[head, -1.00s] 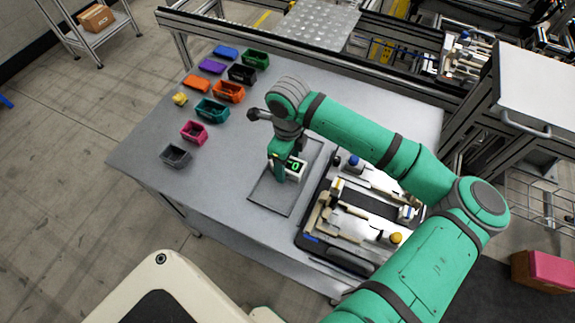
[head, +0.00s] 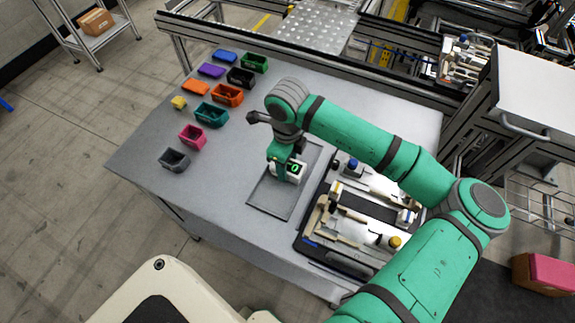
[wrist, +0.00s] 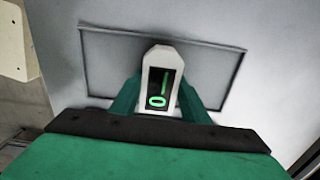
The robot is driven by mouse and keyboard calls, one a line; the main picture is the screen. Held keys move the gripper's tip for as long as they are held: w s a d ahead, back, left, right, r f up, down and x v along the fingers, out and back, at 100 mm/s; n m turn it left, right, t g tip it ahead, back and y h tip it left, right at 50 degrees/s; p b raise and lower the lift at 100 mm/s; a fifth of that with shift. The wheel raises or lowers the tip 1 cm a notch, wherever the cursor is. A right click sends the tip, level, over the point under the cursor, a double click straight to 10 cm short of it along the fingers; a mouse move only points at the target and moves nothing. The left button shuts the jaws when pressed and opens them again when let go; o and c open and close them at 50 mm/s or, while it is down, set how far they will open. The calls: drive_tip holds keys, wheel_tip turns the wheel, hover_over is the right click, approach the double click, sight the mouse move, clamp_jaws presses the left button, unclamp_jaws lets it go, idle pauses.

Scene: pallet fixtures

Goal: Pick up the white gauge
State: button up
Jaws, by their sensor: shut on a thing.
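The white gauge (wrist: 162,62) has a dark display with green marks and sits between the two green fingers of my gripper (wrist: 160,98) in the wrist view. In the head view the gauge (head: 297,173) shows beside the fingers of my gripper (head: 283,165), over the grey tray (head: 268,197) on the table. My gripper is shut on the gauge. I cannot tell whether the gauge touches the tray. Part of the gauge is hidden by the fingers.
A fixture pallet (head: 352,222) with clamps stands just right of the tray. Several small coloured bins, such as a teal one (head: 212,114) and a pink one (head: 192,137), stand at the left of the grey table (head: 150,150). The table's front left is clear.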

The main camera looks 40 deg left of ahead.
wheel_tip(320, 180, up, 3)
drive_tip(key=shift+s+a+f, duration=0.1)
drive_tip(key=shift+f, duration=0.1)
drive_tip(key=s+d+r, duration=0.2)
drive_tip(key=s+r, duration=0.7)
drive_tip(key=s, duration=0.5)
drive_tip(key=shift+r, duration=0.35)
drive_tip(key=shift+w+d, duration=0.1)
drive_tip(key=shift+w, duration=0.05)
